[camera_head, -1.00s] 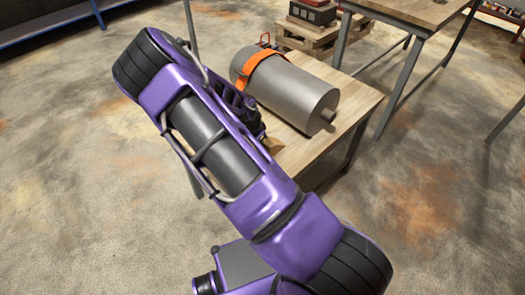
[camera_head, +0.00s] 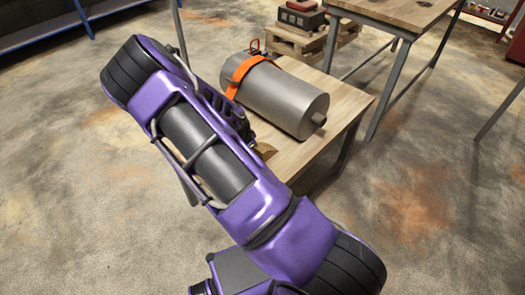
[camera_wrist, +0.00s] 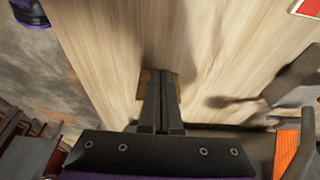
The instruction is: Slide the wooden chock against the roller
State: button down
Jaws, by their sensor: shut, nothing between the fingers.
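The roller (camera_head: 285,98) is a grey metal cylinder with a shaft stub at its near end, lying on a wooden table (camera_head: 345,104). An orange strap (camera_head: 238,72) goes around its far end. The wooden chock (camera_head: 266,151) shows as a small brown piece at the table's near left side, partly hidden by my arm. In the wrist view, my gripper (camera_wrist: 160,80) is shut and empty, pointing down at the table. Its fingertips are at the brown chock (camera_wrist: 145,78), which is mostly hidden behind them. I cannot tell whether they touch it.
A pallet (camera_head: 305,38) with dark and red boxes stands behind the table. A second wooden-topped bench (camera_head: 405,12) is at the back right. In the wrist view, an orange strip (camera_wrist: 287,150) lies at lower right. The concrete floor is open on the right.

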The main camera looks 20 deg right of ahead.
aim_at(261, 146)
jog(key=shift+d, duration=0.1)
jog(key=shift+w+d, duration=0.35)
jog(key=shift+d, duration=0.4)
jog(key=shift+w+d, duration=0.3)
jog(key=shift+d, duration=0.4)
jog(key=shift+w+d, duration=0.35)
jog(key=shift+d, duration=0.4)
jog(key=shift+s+a, duration=0.25)
jog(key=shift+a, duration=0.2)
jog(key=shift+w+d, duration=0.25)
jog(key=shift+d, duration=0.2)
jog(key=shift+s+a+p, duration=0.15)
jog(key=shift+s+a, duration=0.15)
jog(key=shift+a, duration=0.4)
jog(key=shift+s+a+p, duration=0.15)
jog(key=shift+s+a, duration=0.15)
jog(key=shift+a, duration=0.4)
notch_tip(261, 146, up, 10)
jog(key=p, duration=0.7)
